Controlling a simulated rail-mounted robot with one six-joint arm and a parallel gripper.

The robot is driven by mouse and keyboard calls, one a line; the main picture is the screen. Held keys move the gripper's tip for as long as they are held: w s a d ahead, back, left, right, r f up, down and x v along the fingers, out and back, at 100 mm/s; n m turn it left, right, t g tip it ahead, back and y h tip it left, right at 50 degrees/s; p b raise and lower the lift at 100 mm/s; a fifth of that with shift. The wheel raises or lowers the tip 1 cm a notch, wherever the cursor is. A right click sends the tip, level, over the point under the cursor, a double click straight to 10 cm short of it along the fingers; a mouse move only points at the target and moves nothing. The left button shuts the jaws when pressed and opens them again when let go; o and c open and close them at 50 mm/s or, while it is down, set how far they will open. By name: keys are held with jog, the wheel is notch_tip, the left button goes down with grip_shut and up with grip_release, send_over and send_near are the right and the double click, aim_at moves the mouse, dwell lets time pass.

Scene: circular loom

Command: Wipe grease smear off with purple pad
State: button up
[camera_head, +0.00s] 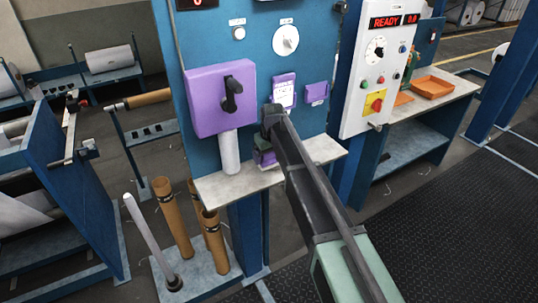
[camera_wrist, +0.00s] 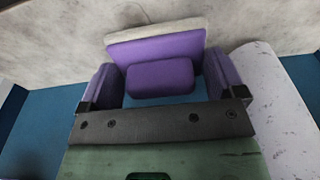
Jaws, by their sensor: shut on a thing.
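The purple pad (camera_head: 266,159) is at my gripper (camera_head: 264,148), low in front of the blue panel and just over the pale shelf (camera_head: 240,184). In the wrist view, the pad (camera_wrist: 150,47) has a flat purple body, a whitish layer along its far edge and a raised purple block on top. My gripper (camera_wrist: 163,82) is shut on that block, with a finger at each side. I cannot tell whether the pad touches the shelf. I cannot make out a grease smear in either view.
A purple box (camera_head: 211,96) with a black lever hangs left of my gripper, with a pale cylinder (camera_head: 230,153) below it. A purple framed card (camera_head: 284,91) and a small purple holder (camera_head: 316,93) are on the panel. A white control box (camera_head: 377,72) stands right. Brown tubes (camera_head: 173,215) stand below left.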

jog(key=shift+r+p, duration=0.3)
jog(key=shift+r, duration=0.55)
notch_tip(320, 180, up, 3)
jog(key=p, duration=0.3)
